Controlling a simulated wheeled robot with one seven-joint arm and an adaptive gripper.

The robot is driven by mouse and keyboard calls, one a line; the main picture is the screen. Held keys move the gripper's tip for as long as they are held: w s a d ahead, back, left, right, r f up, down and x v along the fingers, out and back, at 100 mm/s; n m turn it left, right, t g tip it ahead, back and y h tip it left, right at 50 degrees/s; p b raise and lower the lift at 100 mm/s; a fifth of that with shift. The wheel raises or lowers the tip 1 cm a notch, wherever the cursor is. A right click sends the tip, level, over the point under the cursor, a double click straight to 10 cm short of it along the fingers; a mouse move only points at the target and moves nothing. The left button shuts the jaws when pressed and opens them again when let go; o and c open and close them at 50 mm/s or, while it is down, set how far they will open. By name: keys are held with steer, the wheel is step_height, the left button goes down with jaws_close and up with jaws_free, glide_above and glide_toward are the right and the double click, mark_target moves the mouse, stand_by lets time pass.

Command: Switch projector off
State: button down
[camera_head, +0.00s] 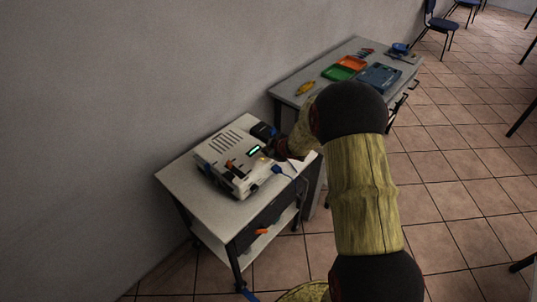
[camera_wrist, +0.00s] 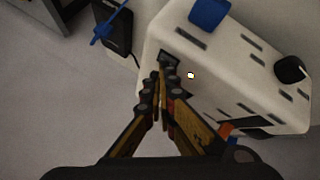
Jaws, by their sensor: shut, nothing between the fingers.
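The projector (camera_head: 213,158) is a white box on a small table, with vent slots, orange parts and a lit green display (camera_head: 254,150) on top. In the wrist view its white body (camera_wrist: 225,62) fills the upper right. My gripper (camera_head: 271,151) is at the projector's right side in the head view, partly hidden by my arm. In the wrist view my gripper (camera_wrist: 167,78) is shut and empty, its tips over or against the casing beside a dark recess. A small white spot (camera_wrist: 190,75) shows just right of the tips. I cannot tell whether the tips touch.
A black box (camera_head: 263,131) stands behind the projector. A blue plug (camera_head: 283,171) lies near the small table's (camera_head: 180,178) right edge. A second table (camera_head: 296,97) holds orange and green trays (camera_head: 344,68) and a blue case (camera_head: 380,77). The wall runs along the left.

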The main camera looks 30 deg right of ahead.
steer(key=shift+r+p, duration=0.75)
steer(key=shift+p, duration=0.1)
steer(key=shift+r, duration=0.1)
step_height(320, 180, up, 5)
steer(key=p, duration=0.5)
stand_by(0.6)
